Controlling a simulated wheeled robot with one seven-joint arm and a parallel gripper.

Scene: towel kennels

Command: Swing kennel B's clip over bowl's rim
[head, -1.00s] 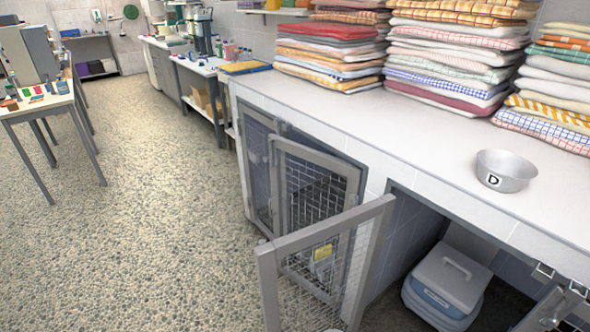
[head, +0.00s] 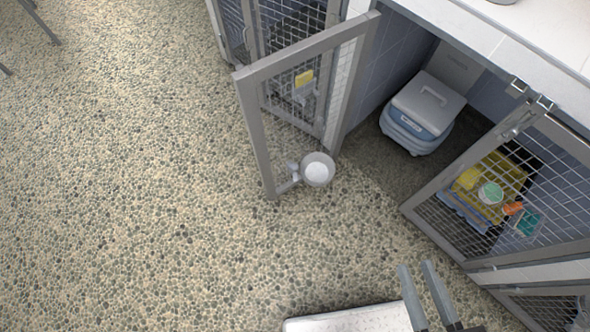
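A round metal bowl (head: 318,170) with a pale inside sits at the lower corner of an open mesh kennel door (head: 262,125). A small grey fitting (head: 293,167), perhaps the clip, shows between the bowl and the door frame; whether it is over the rim is too small to tell. No letter B is readable, so I cannot tell which kennel is B. My gripper (head: 416,267) is at the bottom right, its two grey fingers apart with nothing between them. It is well away from the bowl, to its lower right.
The open bay holds a blue and white carrier (head: 422,112). To the right, a mesh door (head: 475,195) stands before a kennel with yellow cloth and coloured items. A yellow tag (head: 304,78) shows behind the open door's mesh.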

